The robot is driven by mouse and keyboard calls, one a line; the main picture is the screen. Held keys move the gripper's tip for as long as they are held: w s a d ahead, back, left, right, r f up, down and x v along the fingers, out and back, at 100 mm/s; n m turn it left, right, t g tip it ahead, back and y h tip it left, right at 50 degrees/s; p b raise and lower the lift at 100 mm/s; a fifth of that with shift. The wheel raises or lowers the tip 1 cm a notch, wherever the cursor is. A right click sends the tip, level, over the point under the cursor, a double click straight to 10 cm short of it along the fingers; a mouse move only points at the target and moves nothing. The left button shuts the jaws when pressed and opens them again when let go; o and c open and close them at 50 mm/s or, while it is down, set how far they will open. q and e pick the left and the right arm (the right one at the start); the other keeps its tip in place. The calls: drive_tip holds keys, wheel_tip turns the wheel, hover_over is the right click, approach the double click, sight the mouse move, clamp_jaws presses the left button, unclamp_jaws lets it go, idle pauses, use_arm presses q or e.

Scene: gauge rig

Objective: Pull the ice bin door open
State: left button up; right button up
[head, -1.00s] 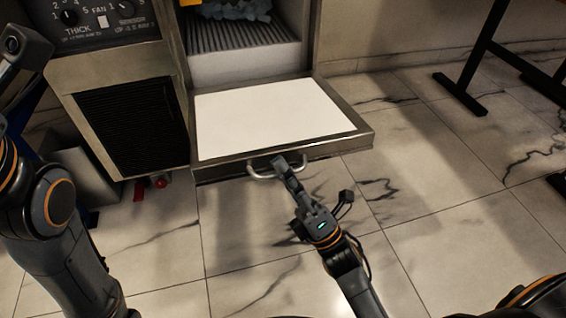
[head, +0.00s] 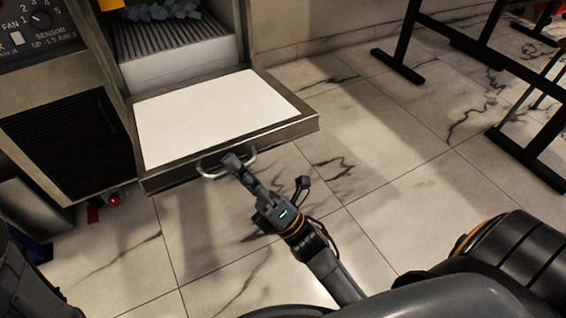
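The ice bin door (head: 290,97) is swung down and lies about level, its white inner panel facing up. A curved metal handle (head: 247,166) sits on its front edge. My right gripper (head: 234,163) is at this handle, its fingers over the bar. I cannot tell from this angle whether the fingers are closed around it. The bin opening (head: 180,65) behind the door shows a ribbed grey surface with bluish ice chunks (head: 162,10) at the top. My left gripper is out of view.
A control panel with a dial (head: 40,20) and a dark vent grille (head: 66,150) are left of the bin. Black metal frame legs (head: 400,65) stand on the right. The tiled floor (head: 370,140) between is clear.

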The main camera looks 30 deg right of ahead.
drive_tip(key=s+d+f, duration=0.1)
drive_tip(key=s+d, duration=0.6)
drive_tip(key=s, duration=0.4)
drive_tip(key=shift+s+d+f, duration=0.25)
drive_tip(key=shift+s+f, duration=0.15)
